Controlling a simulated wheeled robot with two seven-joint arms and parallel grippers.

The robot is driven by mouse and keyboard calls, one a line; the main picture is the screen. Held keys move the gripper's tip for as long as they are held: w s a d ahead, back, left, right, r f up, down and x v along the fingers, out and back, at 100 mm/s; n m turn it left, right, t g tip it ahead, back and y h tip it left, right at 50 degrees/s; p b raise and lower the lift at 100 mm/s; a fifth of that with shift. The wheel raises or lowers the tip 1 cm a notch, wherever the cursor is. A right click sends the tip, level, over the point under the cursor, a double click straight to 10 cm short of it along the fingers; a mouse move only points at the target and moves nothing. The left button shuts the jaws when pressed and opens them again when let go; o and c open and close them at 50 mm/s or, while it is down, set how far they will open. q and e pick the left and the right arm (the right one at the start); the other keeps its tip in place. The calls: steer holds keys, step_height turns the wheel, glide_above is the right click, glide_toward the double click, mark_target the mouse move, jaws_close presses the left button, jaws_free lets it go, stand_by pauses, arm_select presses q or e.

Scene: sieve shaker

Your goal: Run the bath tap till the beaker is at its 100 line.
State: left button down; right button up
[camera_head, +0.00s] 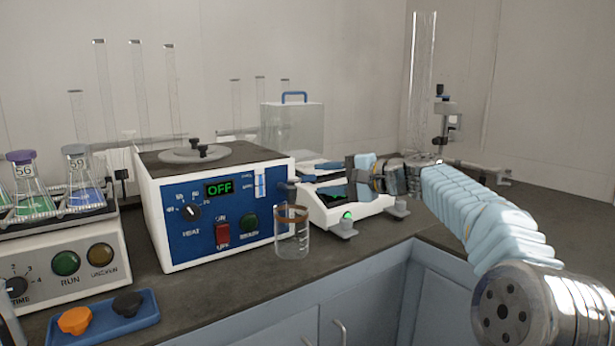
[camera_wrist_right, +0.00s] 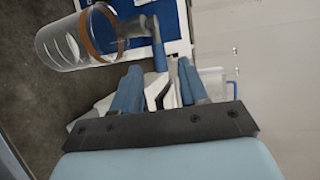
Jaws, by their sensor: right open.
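The bath (camera_head: 215,210) is a white box with a blue front panel, and its green display reads OFF. Its tap (camera_head: 287,186) sticks out at the panel's right end; in the right wrist view its blue lever (camera_wrist_right: 159,56) lies just ahead of the fingers. The clear glass beaker (camera_head: 292,240) stands upright on the bench below the tap, with a brown band near its rim. I see no clear water level in it; the beaker also shows in the right wrist view (camera_wrist_right: 66,48). My right gripper (camera_head: 318,181) is open, right of the tap, with nothing between its fingers.
A white balance (camera_head: 345,210) sits under and behind my right gripper. A shaker (camera_head: 60,265) with flasks stands at the left, and a blue tray (camera_head: 105,322) with two knobs lies in front. Bare bench (camera_head: 215,285) lies before the bath.

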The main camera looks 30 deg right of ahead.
mark_target(312, 179)
steer(key=x, duration=0.5)
steer(key=shift+p, duration=0.3)
jaws_close()
